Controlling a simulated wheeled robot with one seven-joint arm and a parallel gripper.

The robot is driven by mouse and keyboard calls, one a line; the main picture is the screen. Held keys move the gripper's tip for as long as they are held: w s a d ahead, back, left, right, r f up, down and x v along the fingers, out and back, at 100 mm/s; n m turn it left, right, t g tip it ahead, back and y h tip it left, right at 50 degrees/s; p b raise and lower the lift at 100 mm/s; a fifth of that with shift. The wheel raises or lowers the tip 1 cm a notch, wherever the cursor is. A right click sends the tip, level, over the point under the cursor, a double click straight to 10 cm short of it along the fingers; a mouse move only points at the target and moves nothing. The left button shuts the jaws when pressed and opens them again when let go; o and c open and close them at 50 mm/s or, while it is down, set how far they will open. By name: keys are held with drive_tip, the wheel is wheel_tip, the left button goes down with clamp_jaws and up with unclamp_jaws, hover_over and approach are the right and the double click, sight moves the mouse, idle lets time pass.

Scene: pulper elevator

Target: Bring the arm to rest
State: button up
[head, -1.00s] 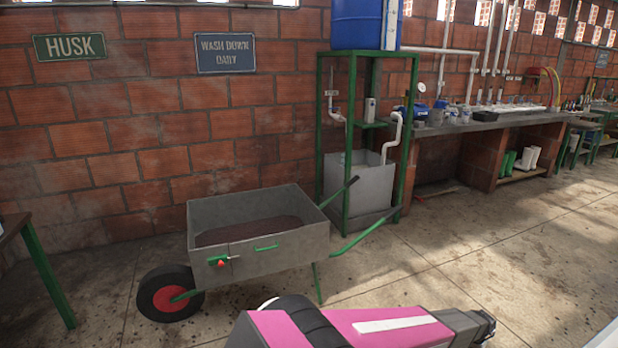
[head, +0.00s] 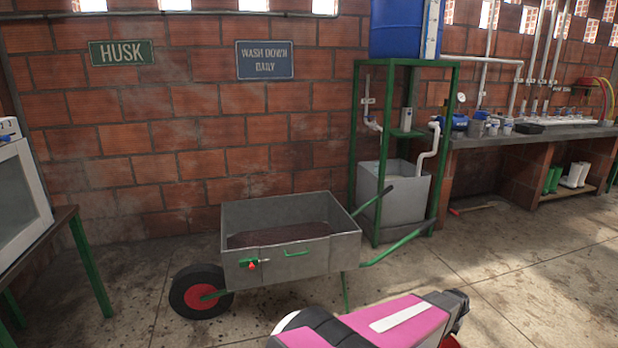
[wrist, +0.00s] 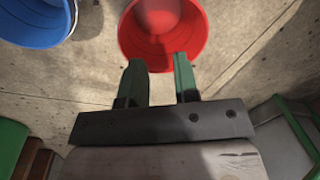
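My arm shows in the head view as a pink and black link (head: 400,322) with a white stripe, low in front of the wheelbarrow. The gripper itself cannot be made out there. In the wrist view my gripper (wrist: 157,63) has two green fingers standing apart, with nothing between them. Beyond the fingertips is a red bucket (wrist: 160,25), open side toward the camera. I cannot tell whether the fingertips touch it; they look apart from it.
A grey wheelbarrow (head: 300,262) with dark contents stands ahead. A green stand (head: 354,150) holds a blue tank (head: 398,30). A table (head: 62,222) with a white appliance (head: 22,205) is at left. A blue bucket (wrist: 38,22) lies upper left in the wrist view. Floor is open at right.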

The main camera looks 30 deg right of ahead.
drive_tip(key=w+a+r+n, duration=0.2)
drive_tip(key=w+a+r, duration=0.2)
drive_tip(key=w+a, duration=0.6)
drive_tip(key=w+a+r+n, duration=0.3)
drive_tip(key=w+a+r, duration=0.1)
drive_tip(key=w+a, duration=0.55)
drive_tip(key=w+a+r+n, duration=0.2)
drive_tip(key=w+a+r, duration=0.2)
drive_tip(key=w+a, duration=0.55)
drive_tip(key=a+r+n, duration=0.2)
drive_tip(key=a+r, duration=0.1)
drive_tip(key=a, duration=1)
drive_tip(key=w+a+r+n, duration=0.1)
drive_tip(key=a+r, duration=0.3)
drive_tip(key=a, duration=0.9)
drive_tip(key=w+a+r+n+g, duration=0.1)
drive_tip(key=a+r+n, duration=0.3)
drive_tip(key=a, duration=0.9)
drive_tip(key=shift+w+a, duration=0.2)
drive_tip(key=shift+w, duration=0.05)
